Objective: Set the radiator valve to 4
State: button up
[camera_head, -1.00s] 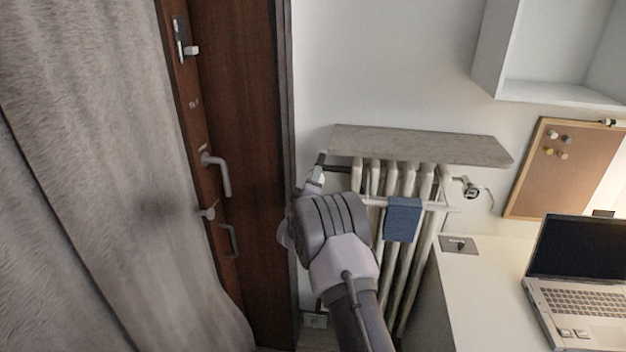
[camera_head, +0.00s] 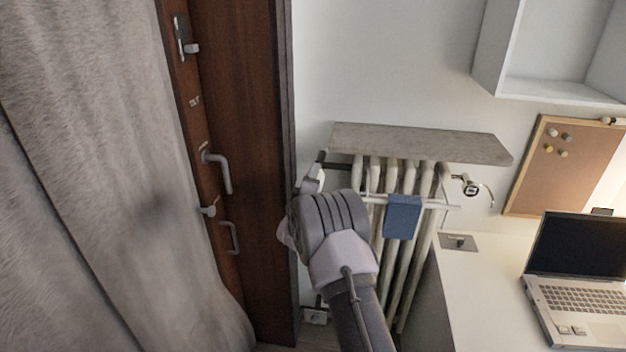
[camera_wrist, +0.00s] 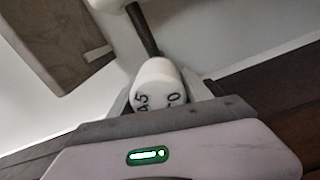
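The radiator valve is a white rounded knob (camera_wrist: 158,80) with dark marks; I read a 5 and a 0, and a partly cut-off mark beside the 5 that may be a 4. A pointer mark is not clear. In the head view the valve (camera_head: 314,180) shows as a small pale shape at the radiator's upper left, just beyond my wrist. My gripper (camera_wrist: 160,100) has a grey finger close against each side of the knob and appears shut on it. The fingertips are hidden behind my wrist in the head view.
The radiator (camera_head: 408,265) stands under a stone shelf (camera_head: 420,143), with a blue cloth (camera_head: 403,217) on its rail. A brown door (camera_head: 245,130) with handles is close on the left, beside a grey curtain (camera_head: 100,180). A white desk (camera_head: 485,290) with a laptop (camera_head: 575,275) stands right.

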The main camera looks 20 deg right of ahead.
jog(key=shift+o, duration=1.1)
jog(key=p+v, duration=0.2)
jog(key=v, duration=1.5)
jog(key=shift+s+a, duration=0.2)
